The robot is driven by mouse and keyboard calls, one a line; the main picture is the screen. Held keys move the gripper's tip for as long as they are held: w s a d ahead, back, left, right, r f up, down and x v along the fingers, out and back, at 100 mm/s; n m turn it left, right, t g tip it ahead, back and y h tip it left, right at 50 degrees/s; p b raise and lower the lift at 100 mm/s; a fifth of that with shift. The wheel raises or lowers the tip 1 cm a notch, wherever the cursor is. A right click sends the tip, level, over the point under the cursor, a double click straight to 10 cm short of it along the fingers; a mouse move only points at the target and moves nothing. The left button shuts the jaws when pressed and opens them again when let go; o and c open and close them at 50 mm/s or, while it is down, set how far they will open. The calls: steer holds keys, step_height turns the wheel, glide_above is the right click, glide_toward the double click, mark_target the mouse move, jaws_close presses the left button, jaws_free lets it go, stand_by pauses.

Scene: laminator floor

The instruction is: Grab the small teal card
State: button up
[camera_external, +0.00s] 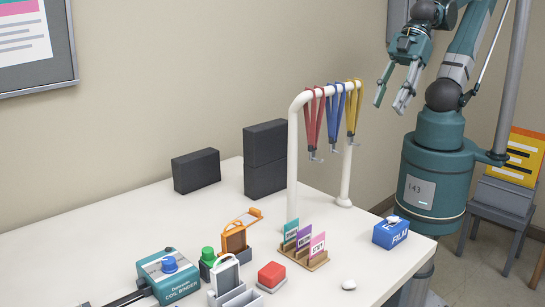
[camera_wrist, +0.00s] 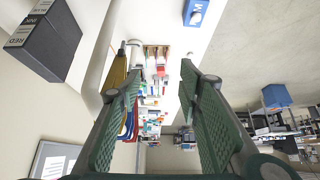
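The small teal card (camera_external: 291,229) stands upright in a wooden rack (camera_external: 318,262) on the white table in the external view. It is the leftmost of three cards, beside a purple card (camera_external: 304,237) and a pink card (camera_external: 317,246). My gripper (camera_external: 390,98) is high at the upper right, above and well apart from the rack, its fingers pointing down. It is open and empty. In the wrist view my gripper (camera_wrist: 161,72) shows its two green fingers spread wide. Small coloured things show between them, but I cannot pick out the teal card there.
A white curved stand (camera_external: 293,150) with red, blue and yellow lanyards rises behind the rack. A blue film box (camera_external: 390,233) is right of it. A red-topped block (camera_external: 271,276) and an orange-framed holder (camera_external: 234,240) are to the left. Black boxes (camera_external: 265,160) stand farther back.

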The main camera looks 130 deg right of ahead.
steer(key=o, duration=0.5)
